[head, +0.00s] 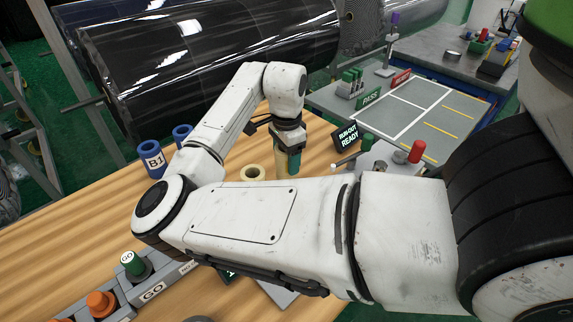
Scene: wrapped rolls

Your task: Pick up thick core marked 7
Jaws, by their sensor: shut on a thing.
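My gripper (289,152) points down over the wooden table at the middle of the head view. It is shut on a tan core (281,165), with a teal part showing at its right side. No number can be read on this core, and its lower end is hidden by my arm. A second tan core (253,172), with its open top showing, stands just left of the gripper. Its lower part is also hidden by my arm.
Blue cores, one marked B1 (151,158), stand at the left. A GO rack with a green knob (131,263) and orange knobs is at lower left. A RUN-OUT READY sign (347,135) stands right of the gripper. Large black wrapped rolls (205,50) lie behind.

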